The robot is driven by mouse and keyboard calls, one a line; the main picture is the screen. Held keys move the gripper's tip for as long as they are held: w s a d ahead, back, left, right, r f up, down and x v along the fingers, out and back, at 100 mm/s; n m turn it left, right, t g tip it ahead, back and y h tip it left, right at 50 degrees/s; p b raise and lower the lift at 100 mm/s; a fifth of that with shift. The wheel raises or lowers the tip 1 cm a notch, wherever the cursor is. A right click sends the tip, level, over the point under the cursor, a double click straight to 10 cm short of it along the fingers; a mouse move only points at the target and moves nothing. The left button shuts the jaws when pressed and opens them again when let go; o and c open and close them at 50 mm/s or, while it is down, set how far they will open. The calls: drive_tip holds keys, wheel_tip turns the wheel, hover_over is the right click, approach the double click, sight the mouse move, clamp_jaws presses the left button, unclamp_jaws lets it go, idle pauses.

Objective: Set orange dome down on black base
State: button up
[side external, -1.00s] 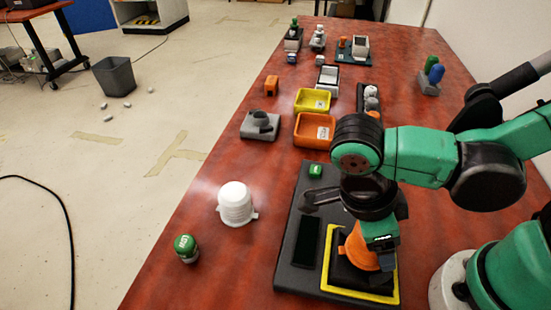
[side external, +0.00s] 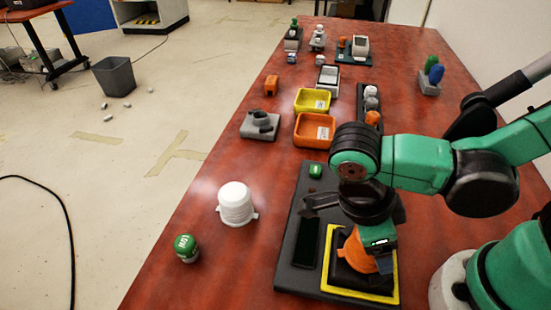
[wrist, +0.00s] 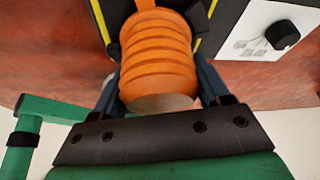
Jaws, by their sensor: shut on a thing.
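The orange dome (side external: 354,252) is ribbed and sits between the fingers of my gripper (side external: 376,262), which is shut on it. It is at the black base (side external: 346,279), a dark block inside a yellow square frame (side external: 393,284) on a dark panel. Whether the dome touches the base is hard to tell. In the wrist view the dome (wrist: 157,60) fills the space between the blue-grey fingers (wrist: 160,92), with its ribs running across. Its far end meets dark parts between yellow edges, and the contact there is partly hidden.
A white ribbed dome (side external: 236,204) and a green-capped jar (side external: 186,248) stand left of the dark panel (side external: 288,270). A green button (side external: 315,171) is on its far end. Orange (side external: 314,130) and yellow (side external: 312,100) trays lie farther back. The table's left edge is close to the jar.

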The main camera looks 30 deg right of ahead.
drive_tip(key=shift+f, duration=0.2)
idle(0.4)
drive_tip(key=o, duration=1.4)
drive_tip(key=shift+r, duration=3.25)
